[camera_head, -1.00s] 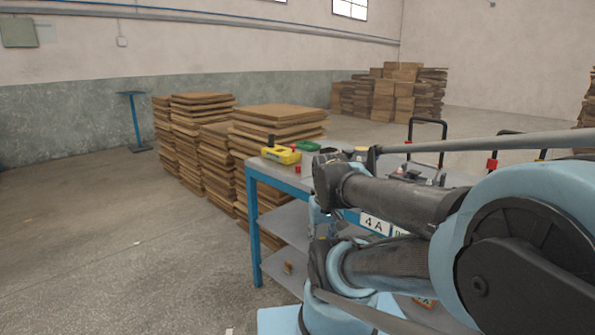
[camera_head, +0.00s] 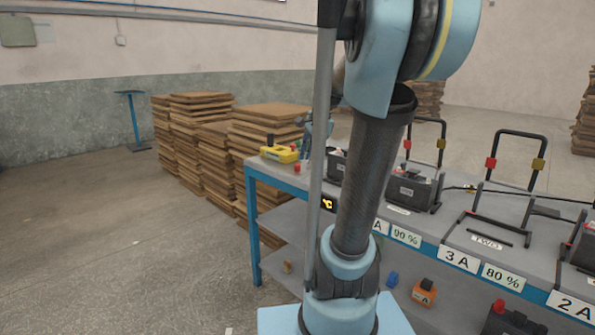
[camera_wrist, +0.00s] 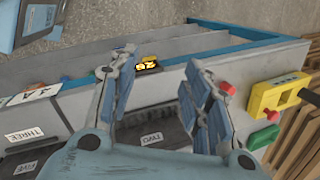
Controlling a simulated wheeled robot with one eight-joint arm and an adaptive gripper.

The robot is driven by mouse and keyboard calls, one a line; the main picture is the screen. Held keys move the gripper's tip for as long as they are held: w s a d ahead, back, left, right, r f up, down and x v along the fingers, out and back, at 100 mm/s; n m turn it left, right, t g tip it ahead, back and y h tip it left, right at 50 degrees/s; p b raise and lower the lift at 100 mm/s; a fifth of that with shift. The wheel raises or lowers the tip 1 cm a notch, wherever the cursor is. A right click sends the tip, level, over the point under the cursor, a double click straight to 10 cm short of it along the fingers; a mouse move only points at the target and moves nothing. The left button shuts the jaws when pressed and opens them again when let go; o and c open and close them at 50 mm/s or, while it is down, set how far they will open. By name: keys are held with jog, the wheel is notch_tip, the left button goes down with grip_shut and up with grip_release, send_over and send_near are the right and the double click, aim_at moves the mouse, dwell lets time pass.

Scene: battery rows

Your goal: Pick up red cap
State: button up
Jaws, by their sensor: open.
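The red cap (camera_head: 297,168) is a small red piece on the tabletop near its left end, in front of a yellow device. It also shows in the wrist view (camera_wrist: 228,88), just right of my right-hand finger and outside the gap between the fingers. My gripper (camera_wrist: 160,72) is open, with its two jointed blue fingers spread and nothing between them. In the head view, blue gripper parts (camera_head: 318,128) show above the table's left end, partly hidden behind my arm.
The yellow device (camera_head: 279,154) stands close behind the cap; a green object (camera_wrist: 263,138) lies beside it in the wrist view. Black batteries (camera_head: 408,190) and frames with handles (camera_head: 518,160) occupy the table further right. Pallet stacks (camera_head: 270,122) stand behind the table.

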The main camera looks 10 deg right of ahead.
jog(key=w+d+r+m+y, duration=0.1)
jog(key=w+d+r+m, duration=0.15)
jog(key=w+m, duration=0.45)
jog(key=w+d+r+m, duration=0.2)
jog(key=w+r+m, duration=0.2)
jog(key=w, duration=0.7)
send_over(298, 168)
jog(key=d, duration=0.2)
notch_tip(298, 168, down, 11)
jog(key=shift+f, duration=0.1)
jog(key=shift+x, duration=2.9)
jog(key=shift+s, duration=0.1)
jog(key=c, duration=0.8)
